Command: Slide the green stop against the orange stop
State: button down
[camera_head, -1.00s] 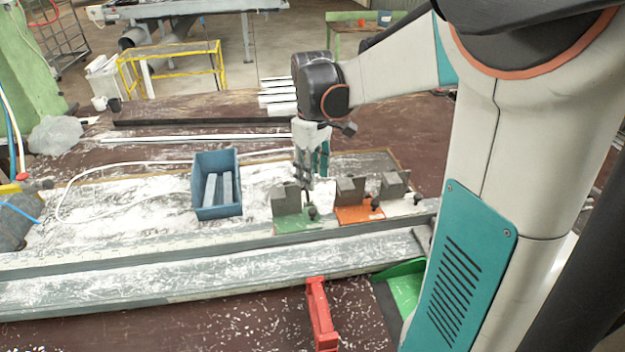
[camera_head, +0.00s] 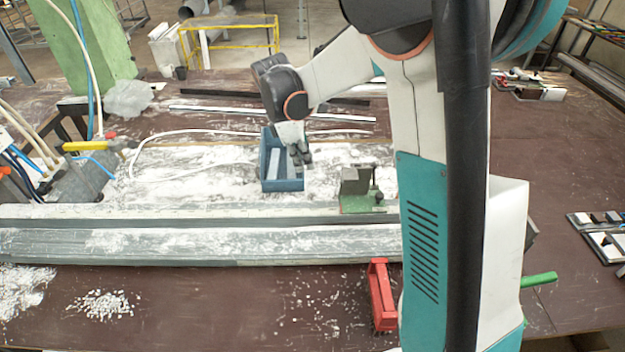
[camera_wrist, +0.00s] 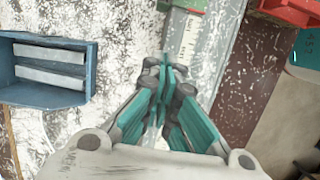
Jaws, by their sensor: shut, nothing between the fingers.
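The green stop (camera_head: 362,203), a green base with a grey block and a dark knob, stands on the rail left of my arm in the head view. In the wrist view a green edge (camera_wrist: 190,5), probably its base, shows at the top. The orange stop is hidden behind my arm, so any gap between the stops cannot be seen. My gripper (camera_head: 303,158) is shut and empty, left of the green stop and apart from it. In the wrist view its fingertips (camera_wrist: 166,70) are together over the white-dusted surface.
A blue bin (camera_head: 283,184) with grey bars stands close to my gripper; it also shows in the wrist view (camera_wrist: 85,72). A long grey profile (camera_head: 200,245) runs along the front. A red block (camera_head: 381,295) lies before it. Cables and a yellow-topped fixture (camera_head: 85,146) are at left.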

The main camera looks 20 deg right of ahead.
aim_at(347, 195)
jog(key=s+d+f+b, duration=0.2)
jog(key=d+f, duration=0.4)
jog(key=f, duration=0.3)
jog(key=shift+s+f+b, duration=0.25)
jog(key=shift+f+b, duration=0.05)
jog(key=shift+b, duration=0.35)
jog(key=d, duration=0.1)
jog(key=s+d, duration=0.1)
jog(key=d, duration=0.1)
jog(key=s+d, duration=0.1)
jog(key=shift+d, duration=0.3)
jog(key=shift+a, duration=0.1)
